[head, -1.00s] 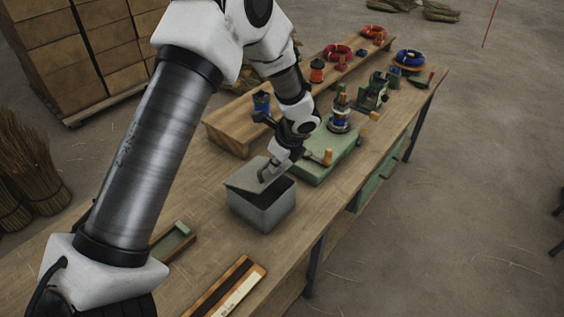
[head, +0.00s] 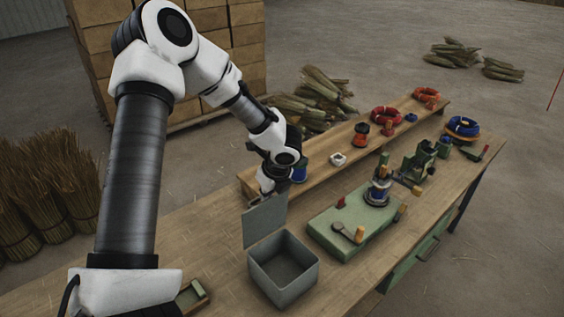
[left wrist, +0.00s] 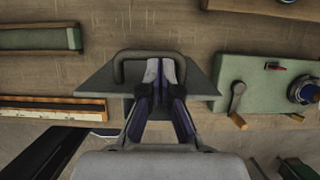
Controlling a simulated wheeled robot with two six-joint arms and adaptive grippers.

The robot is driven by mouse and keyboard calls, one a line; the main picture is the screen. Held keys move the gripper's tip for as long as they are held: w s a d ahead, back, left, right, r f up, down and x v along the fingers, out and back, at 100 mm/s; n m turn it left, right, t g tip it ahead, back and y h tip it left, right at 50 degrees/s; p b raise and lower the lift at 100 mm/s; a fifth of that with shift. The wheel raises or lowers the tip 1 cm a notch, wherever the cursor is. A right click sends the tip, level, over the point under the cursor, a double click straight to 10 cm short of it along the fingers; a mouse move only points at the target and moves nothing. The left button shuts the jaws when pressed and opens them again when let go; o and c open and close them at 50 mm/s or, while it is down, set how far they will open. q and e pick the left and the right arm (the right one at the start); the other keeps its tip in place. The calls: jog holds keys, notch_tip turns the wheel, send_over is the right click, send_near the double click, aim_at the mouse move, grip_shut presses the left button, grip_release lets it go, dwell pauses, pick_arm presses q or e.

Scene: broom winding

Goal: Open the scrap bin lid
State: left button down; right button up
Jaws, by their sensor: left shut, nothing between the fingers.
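The grey scrap bin (head: 285,270) stands on the bench with its inside showing empty in the head view. Its lid (head: 265,220) stands about upright along the bin's far left edge. My left gripper (head: 270,187) is at the top of the lid. In the left wrist view my left gripper's fingers (left wrist: 161,72) are shut, with their tips at the lid's loop handle (left wrist: 122,66). The lid also shows there (left wrist: 96,82), on both sides of the fingers. Whether the fingers touch the handle is hard to tell. My right gripper is out of view.
A green winding base (head: 340,228) with a crank and a spool stands right of the bin. A raised wooden shelf (head: 345,160) runs behind, holding coils and small parts. A small green tray (head: 190,297) lies left of the bin.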

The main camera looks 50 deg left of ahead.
pick_arm(q)
jog(key=shift+h, duration=0.8)
jog(key=shift+w+a+f+p, duration=0.1)
jog(key=shift+a+f+p, duration=0.05)
jog(key=shift+a+p, duration=0.95)
jog(key=shift+a+f+p, duration=0.1)
jog(key=shift+a+p, duration=0.8)
jog(key=shift+a, duration=0.4)
